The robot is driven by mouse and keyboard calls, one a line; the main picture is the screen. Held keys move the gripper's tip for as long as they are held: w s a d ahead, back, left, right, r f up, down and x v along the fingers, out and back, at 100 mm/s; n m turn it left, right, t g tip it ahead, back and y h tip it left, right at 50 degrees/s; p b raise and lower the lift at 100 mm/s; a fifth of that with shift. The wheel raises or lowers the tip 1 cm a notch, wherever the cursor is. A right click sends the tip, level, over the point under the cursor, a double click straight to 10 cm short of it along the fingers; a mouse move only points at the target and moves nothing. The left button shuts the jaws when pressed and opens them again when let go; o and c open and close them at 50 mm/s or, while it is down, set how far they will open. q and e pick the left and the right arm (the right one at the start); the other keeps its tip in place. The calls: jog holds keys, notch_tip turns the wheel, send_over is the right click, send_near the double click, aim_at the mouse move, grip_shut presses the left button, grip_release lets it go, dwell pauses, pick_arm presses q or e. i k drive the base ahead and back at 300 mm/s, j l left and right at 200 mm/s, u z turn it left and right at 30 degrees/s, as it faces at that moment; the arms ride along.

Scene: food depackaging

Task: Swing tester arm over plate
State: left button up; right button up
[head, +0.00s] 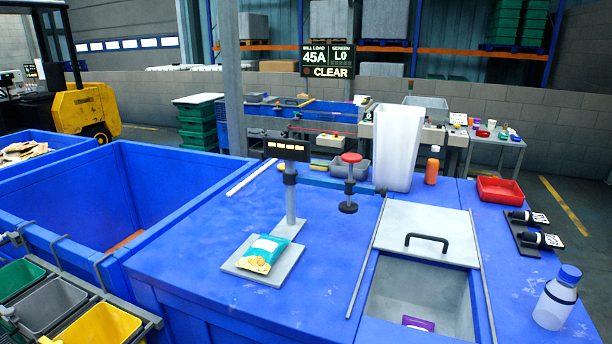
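The tester stands on the blue table, with a grey post (291,200) and a black display (286,150) with lit yellowish marks on top. Its blue-grey arm (323,182) points to the right, away from the plate. A red-topped plunger (351,158) with a dark round foot (348,207) hangs on the arm, over bare table. A teal and yellow snack bag (263,253) lies on the grey plate (282,278) at the post's base. Neither of my grippers shows in the head view.
Right of the tester is a chute with a sliding lid (445,222), partly open, with a purple packet (418,323) inside. A tall white bin (397,145), orange bottle (432,172), red tray (501,191) and white bottle (556,298) stand around it. A deep blue bin (60,215) is left.

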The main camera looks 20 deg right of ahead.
aim_at(349, 189)
jog(key=k+l+z, duration=0.1)
jog(key=l+z, duration=0.35)
jog(key=l, duration=0.5)
jog(key=i+l+z, duration=0.1)
jog(key=l+z, duration=0.4)
jog(key=l, duration=0.4)
